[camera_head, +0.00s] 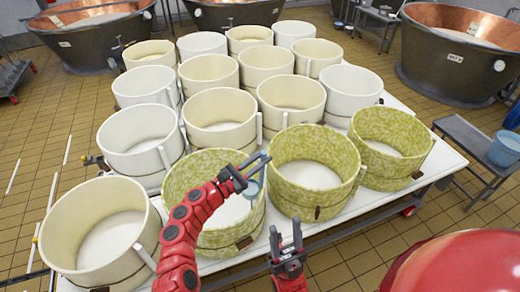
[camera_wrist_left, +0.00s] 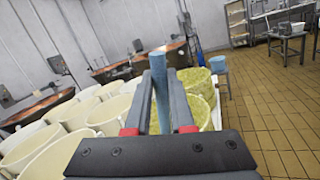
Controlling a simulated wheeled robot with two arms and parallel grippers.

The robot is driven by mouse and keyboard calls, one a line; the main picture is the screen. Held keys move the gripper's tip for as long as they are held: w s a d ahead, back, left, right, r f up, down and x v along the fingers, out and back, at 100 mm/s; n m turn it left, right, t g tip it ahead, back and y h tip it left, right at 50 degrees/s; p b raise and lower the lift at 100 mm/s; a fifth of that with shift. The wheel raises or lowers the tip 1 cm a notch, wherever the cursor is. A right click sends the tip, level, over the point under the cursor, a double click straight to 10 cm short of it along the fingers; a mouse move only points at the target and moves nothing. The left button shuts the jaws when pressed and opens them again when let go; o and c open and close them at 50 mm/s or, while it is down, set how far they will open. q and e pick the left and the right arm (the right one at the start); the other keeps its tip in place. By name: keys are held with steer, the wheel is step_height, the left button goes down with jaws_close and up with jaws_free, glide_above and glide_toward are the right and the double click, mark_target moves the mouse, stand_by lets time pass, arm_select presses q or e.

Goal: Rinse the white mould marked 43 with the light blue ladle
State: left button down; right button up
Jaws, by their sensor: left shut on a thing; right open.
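My left gripper (camera_head: 245,175) is shut on the light blue ladle (camera_head: 252,190), above the front-middle green-mottled mould (camera_head: 183,185). In the left wrist view the ladle's blue handle (camera_wrist_left: 161,105) stands between the fingers (camera_wrist_left: 160,95). The ladle's lower end is small and partly hidden by the gripper. White moulds stand among cream ones, such as one at the left (camera_head: 125,160) and one at the right (camera_head: 350,95). I cannot read a 43 on any of them. My right gripper (camera_head: 287,250) is open and empty at the table's front edge.
The white table (camera_head: 395,200) is crowded with cream and green-mottled moulds (camera_head: 310,165), nearly touching. A blue bucket (camera_head: 505,150) stands on a bench (camera_head: 465,140) at the right. Copper vats (camera_head: 455,60) stand behind. The tiled floor at the left is mostly clear.

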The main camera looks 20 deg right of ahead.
arm_select(q)
steer(key=s+a+f+m+g+h+b, duration=0.2)
steer(key=s+f+m+g+b, duration=0.5)
steer(key=b, duration=1.9)
steer(key=s+a+f+m+g+h+b, duration=0.2)
steer(key=s+f+m+g+b, duration=0.5)
steer(key=b, duration=1.9)
steer(key=shift+s+a+f+m+h+b, duration=0.2)
steer(key=shift+s+f+m, duration=1.35)
steer(key=shift+f+m, duration=1.45)
steer(key=shift+s+a+f+m+h+b, duration=0.15)
steer(key=shift+s+f+m, duration=1.7)
steer(key=shift+f, duration=1.8)
steer(key=shift+w+d+m, duration=0.1)
steer(key=shift+w+m, duration=0.25)
